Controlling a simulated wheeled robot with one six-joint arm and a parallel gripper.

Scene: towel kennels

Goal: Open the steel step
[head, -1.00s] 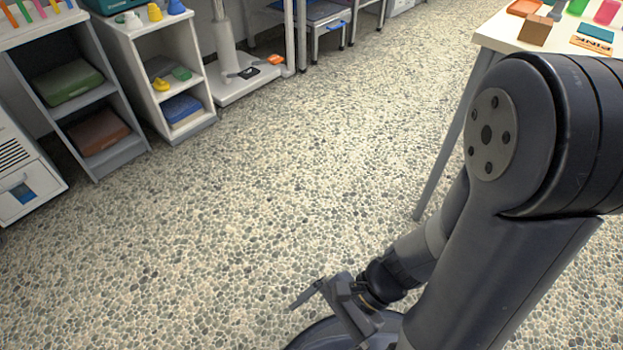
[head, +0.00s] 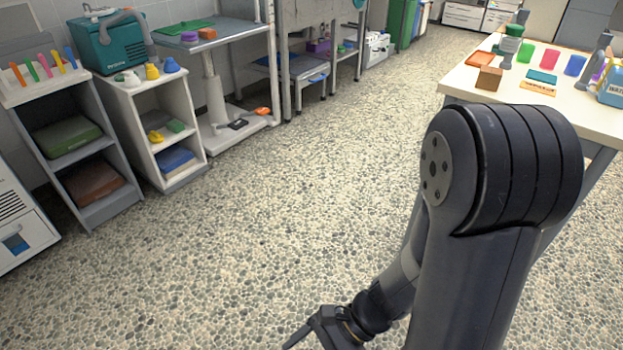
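What looks like the steel step (head: 303,68) is low, with thin legs and a blue handle (head: 318,78) at its front. It stands at the top middle of the head view, under and beside the steel table, and is small at this distance. I cannot tell for sure whether it is folded or open. My gripper (head: 297,338) is at the bottom edge, above bare floor and far from the step. Its fingers are partly cut off, so their opening is unclear. I see nothing held in it.
White and grey shelves (head: 140,100) line the left wall. A grooming table (head: 218,32) with a white base stands beside the steel table. A white-topped table (head: 470,85) with coloured items is at right. The pebbled floor (head: 230,230) between them is clear.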

